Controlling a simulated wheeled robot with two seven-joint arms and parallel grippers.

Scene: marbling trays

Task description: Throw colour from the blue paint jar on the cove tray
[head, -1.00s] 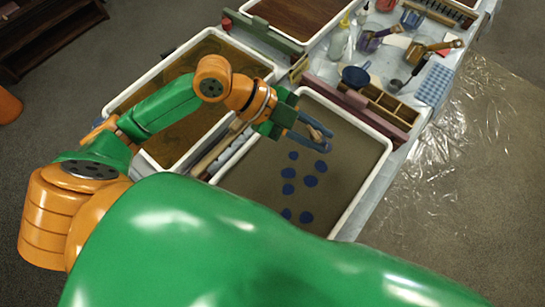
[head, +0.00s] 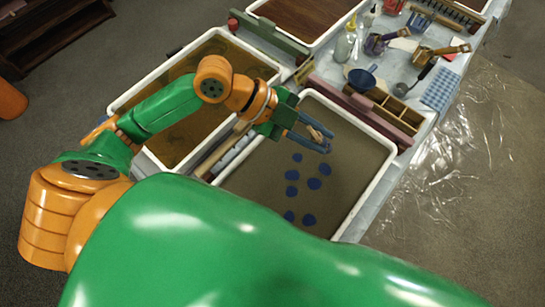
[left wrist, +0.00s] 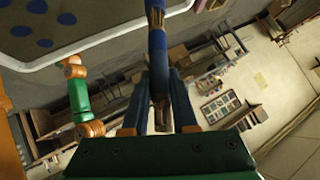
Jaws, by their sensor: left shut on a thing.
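A white-rimmed tray (head: 368,203) holds a grey-brown bath with several round blue spots on its surface. My left gripper (head: 322,143) is above the far part of this tray. It is shut on a brush, of which only a small tan part (head: 315,133) shows in the head view. In the left wrist view the brush's blue stick with a gold band (left wrist: 157,45) stands between the fingers (left wrist: 160,115). Its tip cannot be made out. A blue jar (head: 419,19) stands at the far end of the side table. My right gripper is not in view.
A tray with an amber bath (head: 128,98) lies left, and one with a red-brown bath (head: 352,8) lies behind. A purple jar (head: 376,43), a blue pan (head: 361,79), a wooden divided box (head: 395,112) and a checked cloth (head: 440,89) are on the side table.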

